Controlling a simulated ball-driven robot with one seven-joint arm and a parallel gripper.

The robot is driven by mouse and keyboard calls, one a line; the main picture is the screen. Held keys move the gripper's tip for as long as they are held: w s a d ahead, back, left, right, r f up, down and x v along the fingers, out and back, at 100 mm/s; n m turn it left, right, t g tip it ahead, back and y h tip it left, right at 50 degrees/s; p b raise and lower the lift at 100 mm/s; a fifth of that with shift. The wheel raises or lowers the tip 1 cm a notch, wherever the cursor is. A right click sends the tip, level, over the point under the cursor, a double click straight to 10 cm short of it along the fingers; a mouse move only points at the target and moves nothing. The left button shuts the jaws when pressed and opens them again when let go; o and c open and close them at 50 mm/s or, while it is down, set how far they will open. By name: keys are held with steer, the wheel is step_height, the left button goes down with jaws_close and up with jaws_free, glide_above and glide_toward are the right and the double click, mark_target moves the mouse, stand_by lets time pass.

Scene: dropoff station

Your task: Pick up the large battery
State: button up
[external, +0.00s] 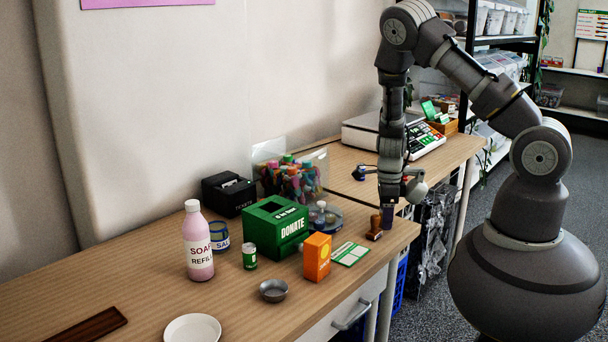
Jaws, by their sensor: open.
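A small upright cylinder with green and white bands (250,256) stands on the wooden table, in front of the green donation box; it looks like the large battery, though its label is too small to read. My gripper (388,222) points straight down at the table's right side, close to a brown stamp-like object (374,230). It is well to the right of the cylinder, apart from it, and open. The gap between its fingers is hard to see from this side.
The green donation box (274,227), orange carton (317,257), green-white card (351,254) and grey metal bowl (273,290) lie near the cylinder. A pink soap bottle (198,243) and blue-labelled jar (220,236) stand left.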

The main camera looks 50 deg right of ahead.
steer(key=shift+r, duration=0.1)
jaws_close()
step_height(320, 180, up, 10)
steer(key=p, duration=0.6)
